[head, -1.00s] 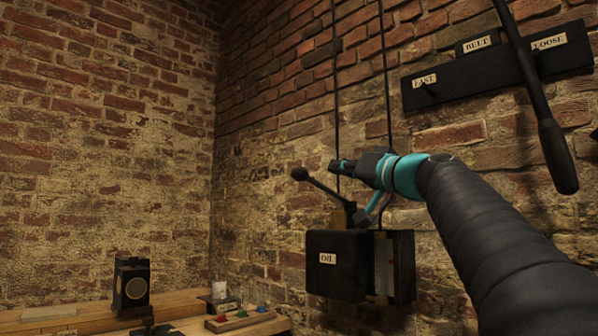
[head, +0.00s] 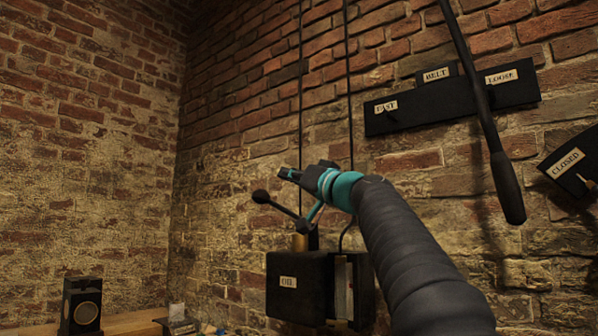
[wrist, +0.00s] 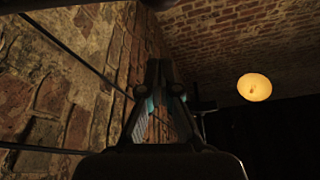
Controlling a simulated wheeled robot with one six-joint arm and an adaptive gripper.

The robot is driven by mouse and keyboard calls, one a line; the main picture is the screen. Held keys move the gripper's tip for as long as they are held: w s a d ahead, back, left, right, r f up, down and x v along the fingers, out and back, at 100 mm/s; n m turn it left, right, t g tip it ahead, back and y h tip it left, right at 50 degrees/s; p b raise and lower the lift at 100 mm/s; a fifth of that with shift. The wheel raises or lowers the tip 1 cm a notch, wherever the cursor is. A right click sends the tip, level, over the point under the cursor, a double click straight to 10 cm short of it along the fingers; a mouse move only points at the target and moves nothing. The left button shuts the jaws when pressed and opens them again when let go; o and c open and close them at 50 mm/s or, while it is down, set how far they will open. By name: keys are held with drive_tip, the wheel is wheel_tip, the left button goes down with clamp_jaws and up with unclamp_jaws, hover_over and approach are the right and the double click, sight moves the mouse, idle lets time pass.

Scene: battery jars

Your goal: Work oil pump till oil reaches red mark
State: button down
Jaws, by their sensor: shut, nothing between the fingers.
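The oil pump is a black box labelled OIL (head: 288,282) on the brick wall in the head view. Its lever (head: 280,208) slopes up to the left and ends in a black ball knob (head: 260,197). A pale upright gauge strip (head: 341,285) shows on the box's right part; I cannot make out the oil level or a red mark. My gripper (head: 285,174) is shut and empty, above and right of the knob in the picture, apart from it. Its closed fingers also show in the wrist view (wrist: 158,70), where the lever cannot be made out.
A board (head: 450,98) labelled FAST, BELT and LOOSE hangs right, with a long black hanging lever (head: 485,110) before it. A CLOSED plate (head: 567,163) is at far right. A bench (head: 135,322) with a black speaker-like box (head: 81,306) stands lower left. A lamp (wrist: 254,87) glows.

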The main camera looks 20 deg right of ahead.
drive_tip(key=shift+w+a+f, duration=0.6)
drive_tip(key=shift+w+a, duration=0.15)
drive_tip(key=shift+a, duration=0.05)
drive_tip(key=shift+w+a+f, duration=0.6)
drive_tip(key=shift+w+a, duration=0.1)
drive_tip(key=shift+a, duration=0.1)
drive_tip(key=shift+f+b, duration=0.15)
drive_tip(key=shift+b, duration=0.15)
